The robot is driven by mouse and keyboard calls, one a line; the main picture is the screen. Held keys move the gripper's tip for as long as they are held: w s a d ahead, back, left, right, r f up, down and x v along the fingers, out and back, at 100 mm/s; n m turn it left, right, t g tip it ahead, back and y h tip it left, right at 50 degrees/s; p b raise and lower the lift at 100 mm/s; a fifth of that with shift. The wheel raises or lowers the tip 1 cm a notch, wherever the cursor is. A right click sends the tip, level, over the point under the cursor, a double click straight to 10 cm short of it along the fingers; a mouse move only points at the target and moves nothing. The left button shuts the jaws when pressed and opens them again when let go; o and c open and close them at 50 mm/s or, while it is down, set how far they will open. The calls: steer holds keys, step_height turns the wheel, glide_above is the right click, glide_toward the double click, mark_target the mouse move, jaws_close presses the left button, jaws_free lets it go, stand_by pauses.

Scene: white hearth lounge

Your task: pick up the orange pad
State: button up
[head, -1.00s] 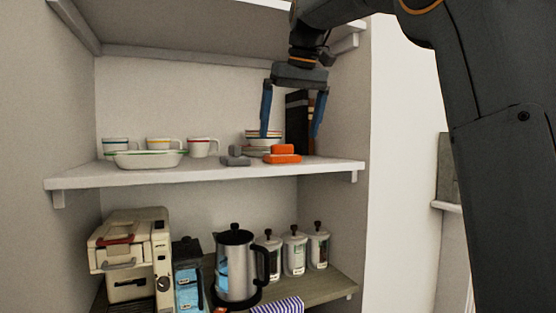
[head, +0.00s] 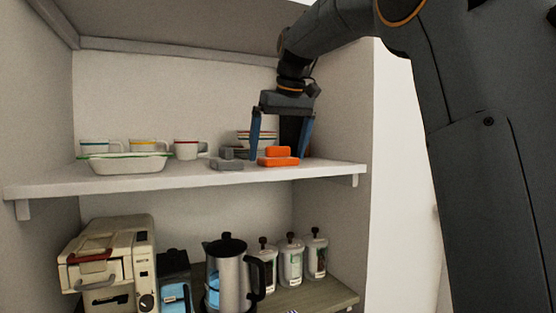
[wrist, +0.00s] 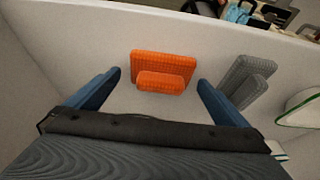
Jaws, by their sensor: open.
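The orange pad (head: 278,157) lies on the upper white shelf near its right end. It looks like a flat block with a smaller raised block on top. In the wrist view the orange pad (wrist: 163,75) is in front of the fingers, roughly centred between them. My gripper (head: 279,158) is open and points down, with one blue finger on each side of the pad in the head view. In the wrist view my gripper (wrist: 160,80) shows both fingers spread wide, apart from the pad.
A grey pad (head: 226,164) of similar shape lies just left of the orange one. Striped bowls (head: 257,138) stand behind. A white dish (head: 128,164) and mugs (head: 186,149) are further left. The shelf edge (head: 200,184) is close in front.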

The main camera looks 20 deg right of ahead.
steer(key=shift+w+f, duration=0.15)
steer(key=shift+f, duration=0.3)
steer(key=shift+c, duration=0.3)
steer(key=c, duration=1.2)
steer(key=shift+o, duration=0.2)
steer(key=shift+r, duration=0.15)
